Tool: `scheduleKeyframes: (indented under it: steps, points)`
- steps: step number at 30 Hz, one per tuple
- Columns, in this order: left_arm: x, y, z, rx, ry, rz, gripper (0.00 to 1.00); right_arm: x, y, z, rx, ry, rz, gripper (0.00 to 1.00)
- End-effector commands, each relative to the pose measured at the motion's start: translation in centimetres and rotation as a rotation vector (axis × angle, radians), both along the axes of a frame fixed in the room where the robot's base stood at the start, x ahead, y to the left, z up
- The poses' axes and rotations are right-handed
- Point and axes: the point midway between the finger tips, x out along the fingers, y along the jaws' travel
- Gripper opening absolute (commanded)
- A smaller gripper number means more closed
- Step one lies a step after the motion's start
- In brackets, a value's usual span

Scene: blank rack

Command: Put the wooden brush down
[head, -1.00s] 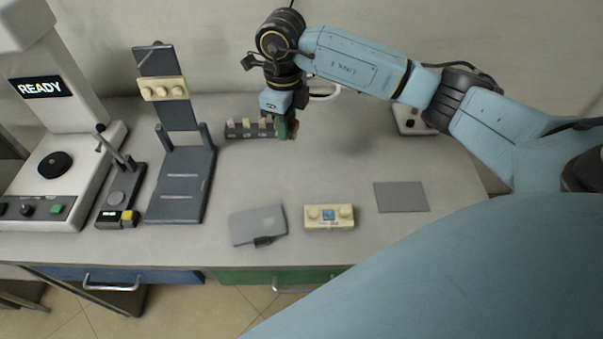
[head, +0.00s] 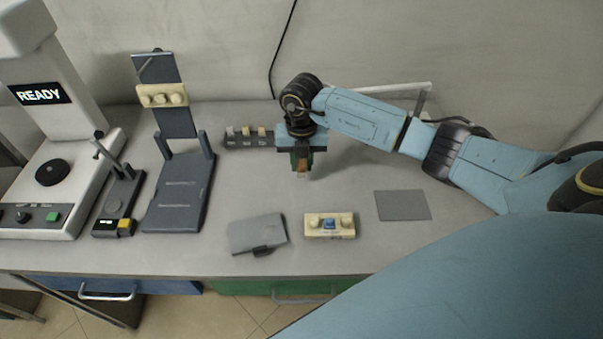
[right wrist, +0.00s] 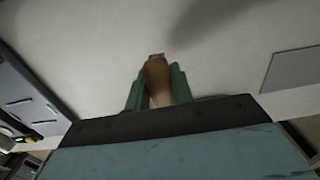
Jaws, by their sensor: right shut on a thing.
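My right gripper (head: 301,160) is shut on the wooden brush (head: 302,165) and points down over the back middle of the bench. In the right wrist view, the brush (right wrist: 157,80) shows as a brown wooden handle with a small grey end, between the green fingers of my right gripper (right wrist: 158,88). I cannot tell whether its lower end touches the bench. My left gripper is not in view.
A small rack (head: 248,137) with several blocks stands left of the gripper. A dark stand (head: 180,190) and a READY machine (head: 60,185) are further left. A grey plate (head: 257,234), cream block (head: 330,226) and grey pad (head: 402,205) lie in front. The bench (head: 340,185) between is clear.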

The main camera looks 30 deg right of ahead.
Motion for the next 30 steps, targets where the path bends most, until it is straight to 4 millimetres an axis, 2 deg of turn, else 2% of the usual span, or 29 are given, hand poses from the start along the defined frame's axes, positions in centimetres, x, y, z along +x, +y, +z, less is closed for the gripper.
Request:
scheduleKeyframes:
  steps: [5, 10, 22, 23, 24, 27, 30]
  points:
    - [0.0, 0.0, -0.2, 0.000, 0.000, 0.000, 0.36, 0.0, 0.0, -1.5, 0.000, 0.001, 0.001, 0.05]
    - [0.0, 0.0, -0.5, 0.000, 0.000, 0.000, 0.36, 0.0, 0.1, -3.9, 0.000, 0.001, 0.002, 0.05]
    - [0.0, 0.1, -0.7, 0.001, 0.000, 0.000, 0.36, 0.0, 0.0, -4.5, -0.001, -0.001, 0.003, 0.05]
    - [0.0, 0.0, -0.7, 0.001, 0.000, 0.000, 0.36, 0.0, 0.0, -4.5, -0.001, -0.001, 0.003, 0.26]
    - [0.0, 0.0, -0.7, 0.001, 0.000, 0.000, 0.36, 0.0, 0.0, -4.4, -0.001, -0.001, 0.003, 0.31]
    - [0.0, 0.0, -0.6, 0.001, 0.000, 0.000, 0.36, 0.0, 0.0, -4.4, -0.001, -0.001, 0.003, 0.44]
    - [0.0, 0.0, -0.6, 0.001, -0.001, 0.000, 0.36, 0.0, 0.0, -4.4, -0.001, -0.001, 0.003, 0.45]
